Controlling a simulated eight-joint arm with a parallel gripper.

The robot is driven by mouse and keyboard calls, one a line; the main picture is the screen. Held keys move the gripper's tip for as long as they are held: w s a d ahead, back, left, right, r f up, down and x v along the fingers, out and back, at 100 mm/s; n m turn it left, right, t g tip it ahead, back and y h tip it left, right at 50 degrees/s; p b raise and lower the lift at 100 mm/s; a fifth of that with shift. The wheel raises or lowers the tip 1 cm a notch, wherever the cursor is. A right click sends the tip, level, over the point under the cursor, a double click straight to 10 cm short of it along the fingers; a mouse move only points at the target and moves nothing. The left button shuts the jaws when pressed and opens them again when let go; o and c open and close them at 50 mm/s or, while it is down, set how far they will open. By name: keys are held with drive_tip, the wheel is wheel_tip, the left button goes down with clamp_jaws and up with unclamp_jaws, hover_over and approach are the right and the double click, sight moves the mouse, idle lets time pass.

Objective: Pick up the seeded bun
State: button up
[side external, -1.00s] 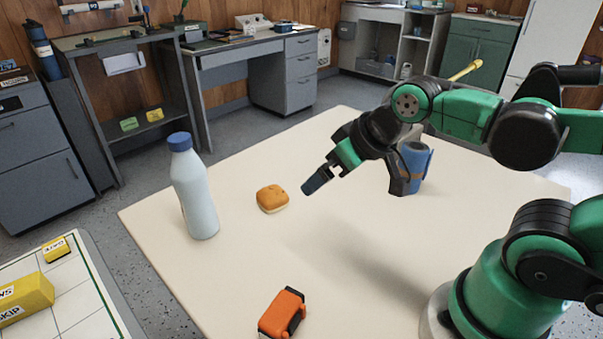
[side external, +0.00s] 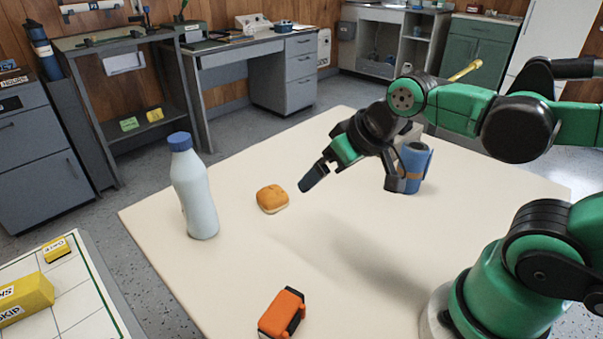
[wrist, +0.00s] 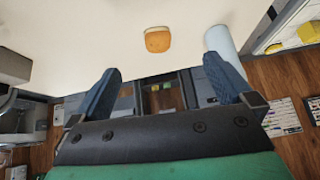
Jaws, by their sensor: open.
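The seeded bun (side external: 272,198) is a small golden-brown bun with a pale base, lying on the cream table between the bottle and my gripper. It also shows in the wrist view (wrist: 157,39), at the top middle, ahead of the gap between the fingers. My gripper (side external: 313,178) is above the table, to the right of the bun and apart from it. In the wrist view both blue fingers (wrist: 163,88) are spread wide with nothing between them.
A pale bottle with a blue cap (side external: 195,190) stands left of the bun. An orange and black object (side external: 282,313) lies at the near edge of the table (side external: 330,280). A blue cylinder (side external: 416,165) stands behind my gripper. The table's middle is clear.

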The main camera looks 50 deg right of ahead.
drive_tip(key=w+m+g+y, duration=0.2)
drive_tip(key=w+m+y, duration=0.1)
drive_tip(key=w+m, duration=0.35)
drive_tip(key=m+g+y, duration=0.2)
drive_tip(key=m+y, duration=0.4)
drive_tip(key=m, duration=0.4)
approach(260, 203)
drive_tip(key=a+r, duration=0.1)
drive_tip(key=w+a+r, duration=0.1)
drive_tip(key=a, duration=0.1)
drive_tip(key=shift+n, duration=0.25)
drive_tip(key=d+f+m+y, duration=0.1)
drive_tip(key=f, duration=0.1)
drive_tip(key=f+m+y, duration=0.1)
drive_tip(key=d+f+m+y, duration=0.1)
drive_tip(key=f+y, duration=0.1)
drive_tip(key=shift+s+d+f+m, duration=0.2)
drive_tip(key=shift+d+f+m, duration=0.1)
drive_tip(key=shift+f, duration=0.05)
drive_tip(key=shift+a+f, duration=0.3)
drive_tip(key=shift+a, duration=0.15)
drive_tip(key=shift+x, duration=2.3)
drive_tip(key=c, duration=1.2)
drive_tip(key=shift+r, duration=0.2)
